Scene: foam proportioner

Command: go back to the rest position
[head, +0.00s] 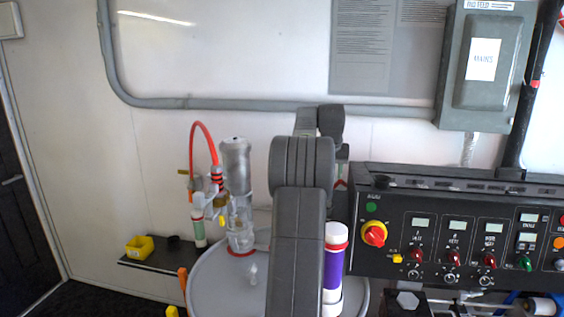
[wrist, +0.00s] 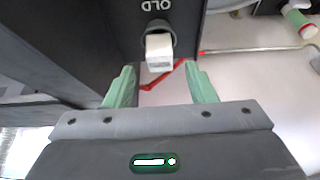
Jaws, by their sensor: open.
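My gripper (wrist: 161,80) shows in the wrist view with its two green fingers apart and nothing held between them. A pale block-shaped knob or lever (wrist: 159,52) on a dark panel face (wrist: 110,30) lies just beyond the fingertips, roughly centred between them. There is a visible gap on each side of it, but I cannot tell the depth. The letters "OLD" are printed above it, upside down. In the head view my raised arm fills the middle, and its links hide the gripper and this knob.
A black control panel (head: 450,232) with a red knob and gauges stands at right. A grey drum (head: 215,285) with a clear pump (head: 237,190) and orange hose stands left of my arm. A purple-banded cylinder (head: 334,270) is close to the arm's right. A grey box (head: 487,70) hangs on the wall.

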